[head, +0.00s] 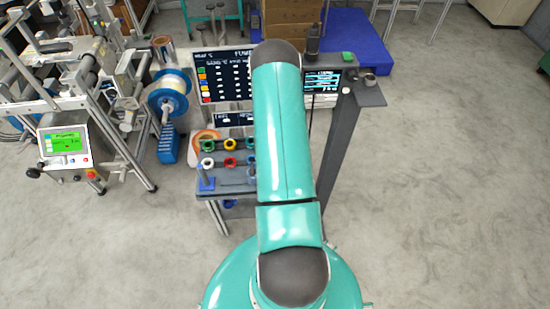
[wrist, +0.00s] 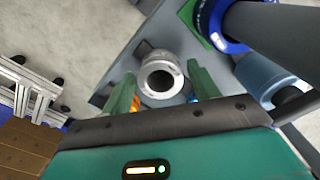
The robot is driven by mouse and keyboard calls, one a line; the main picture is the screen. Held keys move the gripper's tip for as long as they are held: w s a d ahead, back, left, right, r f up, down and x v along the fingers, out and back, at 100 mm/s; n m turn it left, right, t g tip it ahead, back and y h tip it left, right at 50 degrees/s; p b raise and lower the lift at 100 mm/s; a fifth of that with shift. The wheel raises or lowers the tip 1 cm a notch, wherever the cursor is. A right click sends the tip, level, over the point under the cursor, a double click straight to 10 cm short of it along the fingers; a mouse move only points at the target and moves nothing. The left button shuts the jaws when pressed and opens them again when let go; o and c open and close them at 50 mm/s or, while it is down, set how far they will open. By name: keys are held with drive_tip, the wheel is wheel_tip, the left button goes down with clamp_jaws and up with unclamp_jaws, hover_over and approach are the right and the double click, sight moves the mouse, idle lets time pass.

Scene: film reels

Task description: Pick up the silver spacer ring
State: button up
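The silver spacer ring (wrist: 160,92) shows in the wrist view as a shiny metal ring with a dark round hole, near a corner of a grey plate (wrist: 118,62). My gripper (wrist: 161,72) is open. Its two green fingers lie to the left and right of the ring in the picture, with a gap on each side. I cannot tell whether the fingertips are down at the ring's height. In the head view my teal arm hides the gripper, and I cannot clearly make out the ring there.
A blue ring (wrist: 232,46) sits around a dark cylinder close to the right finger, and a blue cylinder (wrist: 262,74) stands beyond it. In the head view, a rack of coloured rings (head: 230,144) stands left of my arm. The floor at right is clear.

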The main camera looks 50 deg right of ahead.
drive_tip(key=c, duration=0.8)
drive_tip(key=shift+r, duration=0.1)
